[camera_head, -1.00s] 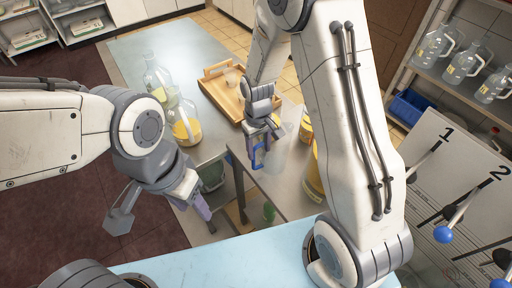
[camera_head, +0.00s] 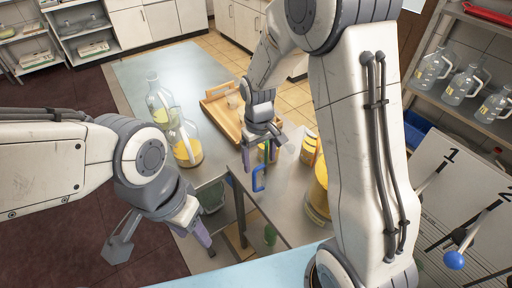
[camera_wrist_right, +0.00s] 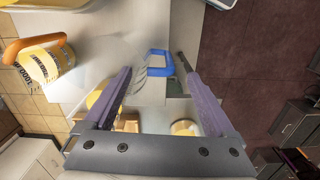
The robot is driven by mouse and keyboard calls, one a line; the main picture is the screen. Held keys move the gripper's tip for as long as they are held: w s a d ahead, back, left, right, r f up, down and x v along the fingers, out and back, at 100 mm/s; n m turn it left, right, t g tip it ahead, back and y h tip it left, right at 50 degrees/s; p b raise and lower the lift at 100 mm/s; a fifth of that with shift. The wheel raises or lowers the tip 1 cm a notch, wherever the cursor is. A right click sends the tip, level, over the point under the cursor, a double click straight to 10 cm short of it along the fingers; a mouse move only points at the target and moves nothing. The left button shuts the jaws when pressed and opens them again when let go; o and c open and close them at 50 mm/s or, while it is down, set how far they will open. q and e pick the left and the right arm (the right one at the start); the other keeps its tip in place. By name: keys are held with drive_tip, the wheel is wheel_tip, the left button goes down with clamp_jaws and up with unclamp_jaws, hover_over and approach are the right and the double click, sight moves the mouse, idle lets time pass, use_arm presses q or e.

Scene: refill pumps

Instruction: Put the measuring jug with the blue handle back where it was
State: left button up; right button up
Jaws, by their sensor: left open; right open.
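The measuring jug's blue handle (camera_head: 259,180) shows below my right gripper (camera_head: 260,156), at the metal counter beside the yellow containers. Its clear body is hard to make out. In the right wrist view the blue handle (camera_wrist_right: 160,53) lies beyond the fingertips of my open right gripper (camera_wrist_right: 158,75), roughly in line with the gap between them. The fingers appear apart from the handle. My left gripper (camera_head: 195,222) is open and empty at the left, in front of the counter.
A wooden tray (camera_head: 218,95) and glass bottles with yellow liquid (camera_head: 186,148) stand on the counter behind. Yellow containers (camera_head: 319,192) stand just right of the jug. Clear jugs (camera_head: 461,84) fill a shelf at right. A numbered lever panel (camera_head: 445,200) stands at front right.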

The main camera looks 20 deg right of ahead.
wheel_tip(320, 180, up, 7)
drive_tip(key=b, duration=0.1)
drive_tip(key=s+a+r+n, duration=0.1)
drive_tip(key=s+a, duration=0.3)
drive_tip(key=s, duration=0.7)
drive_tip(key=s+a+r+n+y, duration=0.1)
drive_tip(key=s+a+n, duration=0.2)
drive_tip(key=s, duration=0.8)
drive_tip(key=shift+a+r+t, duration=0.2)
drive_tip(key=shift+a+t, duration=0.1)
drive_tip(key=shift+a, duration=0.75)
